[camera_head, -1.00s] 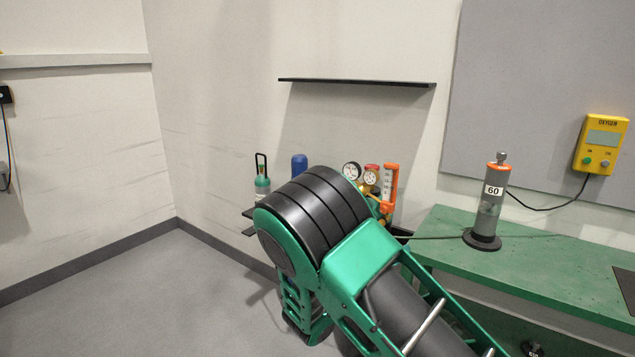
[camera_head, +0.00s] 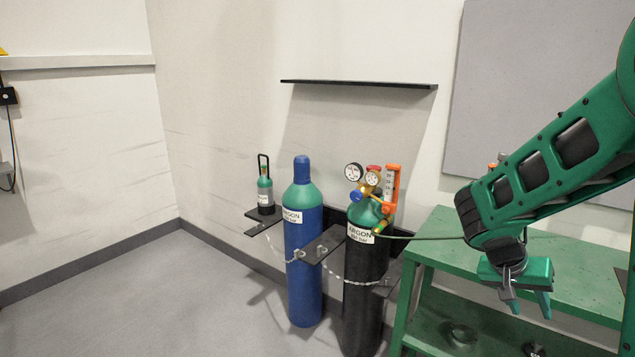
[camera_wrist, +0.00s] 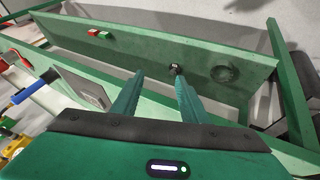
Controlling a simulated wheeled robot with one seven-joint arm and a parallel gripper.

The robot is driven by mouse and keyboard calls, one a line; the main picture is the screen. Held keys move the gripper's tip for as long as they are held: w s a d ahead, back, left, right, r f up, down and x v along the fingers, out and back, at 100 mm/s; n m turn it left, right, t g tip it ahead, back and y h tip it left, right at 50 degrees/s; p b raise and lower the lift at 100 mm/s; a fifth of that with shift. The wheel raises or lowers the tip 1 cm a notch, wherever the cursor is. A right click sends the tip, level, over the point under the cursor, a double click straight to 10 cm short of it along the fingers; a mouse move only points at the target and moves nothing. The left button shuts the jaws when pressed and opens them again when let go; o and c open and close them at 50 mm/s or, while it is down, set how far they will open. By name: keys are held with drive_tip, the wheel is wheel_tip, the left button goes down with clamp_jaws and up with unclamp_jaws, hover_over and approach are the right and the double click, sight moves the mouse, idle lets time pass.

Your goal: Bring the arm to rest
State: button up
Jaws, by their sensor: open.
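My gripper (camera_head: 527,304) hangs from my green arm at the right of the head view, in front of the green bench (camera_head: 570,263). Its two teal fingers point down. In the wrist view my gripper (camera_wrist: 156,88) has its fingers apart with nothing between them. The bench also shows there, with its lower shelf (camera_wrist: 160,50) ahead of the fingers. My arm covers part of the bench and most of the gauge cylinder standing on it.
A blue argon cylinder (camera_head: 303,255) and a black argon cylinder (camera_head: 361,290) with gauges stand chained left of the bench. A hose (camera_head: 420,237) runs from the regulator toward the bench. A small bottle (camera_head: 265,190) sits on a bracket. Floor at left is clear.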

drive_tip(key=s+a+r+y, duration=0.1)
drive_tip(key=s+y, duration=0.1)
drive_tip(key=s, duration=0.5)
drive_tip(key=s+a+r+n+y, duration=0.1)
drive_tip(key=s+a+r+y, duration=0.1)
drive_tip(key=s, duration=0.6)
drive_tip(key=s+a+r+y, duration=0.2)
drive_tip(key=s+y, duration=0.1)
drive_tip(key=s, duration=0.5)
drive_tip(key=shift+n+g, duration=0.3)
drive_tip(key=shift+g, duration=0.1)
drive_tip(key=shift+w+f, duration=0.3)
drive_tip(key=shift+w, duration=0.25)
